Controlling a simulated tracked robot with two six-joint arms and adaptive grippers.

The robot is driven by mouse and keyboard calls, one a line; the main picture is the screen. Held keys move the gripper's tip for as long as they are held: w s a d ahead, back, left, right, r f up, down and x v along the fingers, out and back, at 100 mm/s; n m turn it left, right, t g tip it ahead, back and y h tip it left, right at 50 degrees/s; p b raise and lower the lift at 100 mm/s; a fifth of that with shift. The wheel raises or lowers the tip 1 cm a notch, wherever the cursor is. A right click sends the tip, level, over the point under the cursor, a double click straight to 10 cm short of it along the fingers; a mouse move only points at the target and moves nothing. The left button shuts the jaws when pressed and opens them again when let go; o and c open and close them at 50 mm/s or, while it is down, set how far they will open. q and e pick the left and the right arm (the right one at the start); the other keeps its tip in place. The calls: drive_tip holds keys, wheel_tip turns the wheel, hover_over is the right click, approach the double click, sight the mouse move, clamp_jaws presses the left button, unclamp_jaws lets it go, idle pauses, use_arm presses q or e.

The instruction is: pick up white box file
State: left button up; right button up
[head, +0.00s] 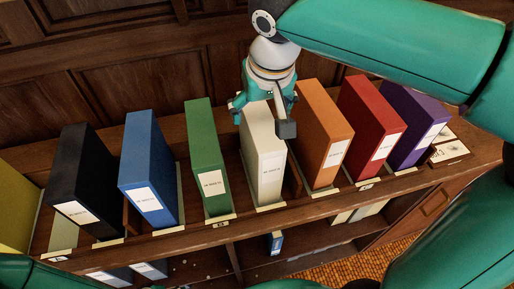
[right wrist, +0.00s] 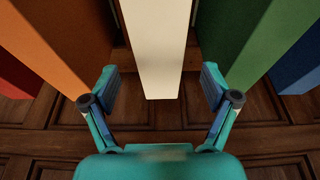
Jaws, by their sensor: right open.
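The white box file (head: 264,160) stands upright on the wooden shelf, between a green file and an orange file, its label facing front. In the right wrist view its pale top and side (right wrist: 156,50) lie between my two fingers, with a gap on each side. My right gripper (head: 262,118) is above and around the upper part of the file, open, and covers part of its top. In the right wrist view the right gripper's fingers (right wrist: 160,88) are spread and look clear of the file. My left gripper does not show.
Close beside stand the green file (head: 206,160) and the orange file (head: 322,135). Further out are blue (head: 148,165), black (head: 85,180), red (head: 370,128) and purple (head: 415,130) files. Wood panelling (head: 130,85) is behind. Small cards (head: 448,152) lie at the right.

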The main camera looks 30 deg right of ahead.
drive_tip(key=p+x, duration=0.1)
drive_tip(key=x, duration=0.8)
drive_tip(key=shift+f+b, duration=0.25)
drive_tip(key=shift+b, duration=0.15)
idle(0.5)
drive_tip(key=shift+c, duration=0.3)
drive_tip(key=c, duration=1.3)
drive_tip(key=shift+c, duration=0.8)
drive_tip(key=shift+r, duration=0.15)
